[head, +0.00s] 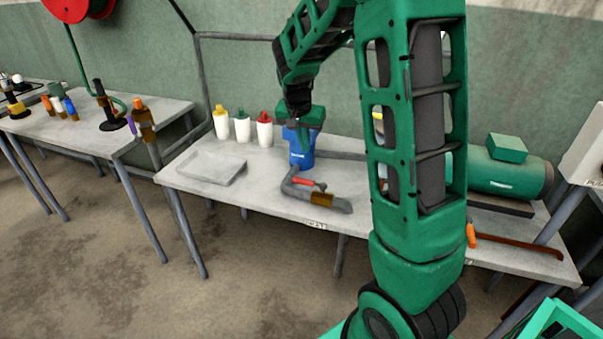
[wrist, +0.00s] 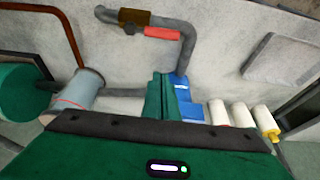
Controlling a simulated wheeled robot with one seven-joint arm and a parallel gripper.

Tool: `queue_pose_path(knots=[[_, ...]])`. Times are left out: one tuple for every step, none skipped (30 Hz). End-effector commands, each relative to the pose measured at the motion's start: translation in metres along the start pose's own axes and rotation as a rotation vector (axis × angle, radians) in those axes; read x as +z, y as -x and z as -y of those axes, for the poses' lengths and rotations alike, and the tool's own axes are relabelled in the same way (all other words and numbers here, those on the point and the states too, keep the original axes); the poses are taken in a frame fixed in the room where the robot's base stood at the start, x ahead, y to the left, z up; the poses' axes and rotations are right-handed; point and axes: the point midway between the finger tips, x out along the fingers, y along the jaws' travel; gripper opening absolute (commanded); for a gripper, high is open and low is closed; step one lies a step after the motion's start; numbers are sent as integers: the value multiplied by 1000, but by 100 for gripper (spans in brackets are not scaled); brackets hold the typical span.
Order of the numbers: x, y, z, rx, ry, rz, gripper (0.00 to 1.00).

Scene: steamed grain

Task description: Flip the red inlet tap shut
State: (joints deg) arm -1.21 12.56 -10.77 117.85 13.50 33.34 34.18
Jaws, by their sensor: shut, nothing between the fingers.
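The red tap handle (head: 305,182) sits on a bent grey pipe (head: 288,186) at the bench's front middle, beside a brass valve body (head: 321,200). In the wrist view the red handle (wrist: 162,33) lies roughly in line with the pipe (wrist: 187,42), with the brass body (wrist: 134,17) at its left end. My gripper (wrist: 162,88) is shut and empty, its fingers pointing toward the pipe's bend, apart from the handle. In the head view my gripper (head: 304,118) is above and behind the tap, over a blue unit (head: 300,150); its fingertips are hard to make out.
Yellow-, green- and red-capped white bottles (head: 242,127) stand left of the blue unit. A shallow grey tray (head: 211,168) lies at the bench's left. A green cylinder (head: 505,172) lies at the right. My arm hides the bench between. The bench around the handle is clear.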

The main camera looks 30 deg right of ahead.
Motion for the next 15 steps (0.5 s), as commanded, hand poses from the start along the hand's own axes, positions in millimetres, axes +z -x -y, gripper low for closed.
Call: queue_pose_path(knots=[[0,0,0,0,0,0,0],[0,0,0,0,0,0,0],[0,0,0,0,0,0,0],[0,0,0,0,0,0,0],[0,0,0,0,0,0,0],[0,0,0,0,0,0,0],[0,0,0,0,1,0,0],[0,0,0,0,1,0,0],[0,-1,0,0,1,1,0],[0,-3,0,1,1,1,0],[0,-4,0,1,1,1,0],[0,-8,-1,1,1,1,0],[0,-11,0,1,1,1,0],[0,-15,0,1,1,2,0],[1,-21,-1,2,2,3,0]])
